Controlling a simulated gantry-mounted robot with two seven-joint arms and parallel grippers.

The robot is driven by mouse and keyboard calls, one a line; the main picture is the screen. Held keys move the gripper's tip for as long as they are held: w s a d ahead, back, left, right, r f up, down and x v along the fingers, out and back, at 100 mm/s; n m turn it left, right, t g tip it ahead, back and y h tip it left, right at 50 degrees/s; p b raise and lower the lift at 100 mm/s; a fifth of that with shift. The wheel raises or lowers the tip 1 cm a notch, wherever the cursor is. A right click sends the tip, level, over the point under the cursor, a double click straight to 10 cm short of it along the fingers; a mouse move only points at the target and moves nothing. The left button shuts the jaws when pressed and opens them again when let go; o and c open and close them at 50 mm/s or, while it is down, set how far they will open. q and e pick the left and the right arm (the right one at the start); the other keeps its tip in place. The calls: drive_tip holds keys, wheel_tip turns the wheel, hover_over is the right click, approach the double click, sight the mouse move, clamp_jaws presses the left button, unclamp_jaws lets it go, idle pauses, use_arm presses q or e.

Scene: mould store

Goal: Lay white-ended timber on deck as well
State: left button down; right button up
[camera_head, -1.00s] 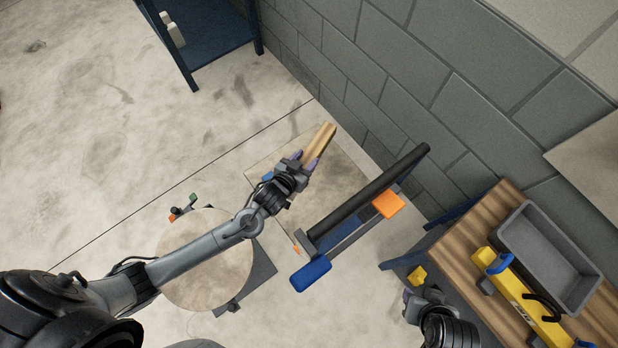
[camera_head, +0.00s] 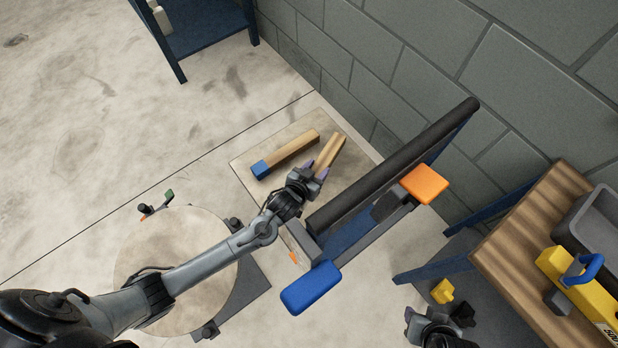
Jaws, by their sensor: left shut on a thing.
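A pale square deck (camera_head: 243,160) lies near the wall. A timber with a blue end (camera_head: 290,152) lies on it, the blue end to the lower left. My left gripper (camera_head: 316,172) is shut on a second plain-wood timber (camera_head: 331,152), just right of the blue-ended one and apart from it. The held timber's near end is hidden by the gripper, so no white end shows. I cannot tell whether it touches the deck. My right gripper (camera_head: 432,326) is at the bottom edge, away from the deck; its jaws are unclear.
A long black bar (camera_head: 395,165) with an orange block (camera_head: 425,184) and a blue block (camera_head: 311,288) rises along the deck's right side. A round-topped stand (camera_head: 170,265) is below left. A wooden bench (camera_head: 525,225) with a grey bin (camera_head: 597,225) and yellow level (camera_head: 580,290) stands right.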

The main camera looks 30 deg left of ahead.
use_arm(q)
drive_tip(key=shift+w+f+b, duration=0.2)
drive_tip(key=shift+f+b, duration=0.35)
drive_tip(key=shift+f, duration=0.25)
drive_tip(key=shift+d+f+b, duration=0.1)
drive_tip(key=shift+f+b, duration=2.1)
drive_tip(key=shift+f, duration=1.7)
use_arm(e)
wheel_tip(320, 180, down, 6)
drive_tip(key=shift+f, duration=0.25)
use_arm(q)
drive_tip(key=shift+f, duration=0.15)
drive_tip(key=c, duration=0.5)
unclamp_jaws()
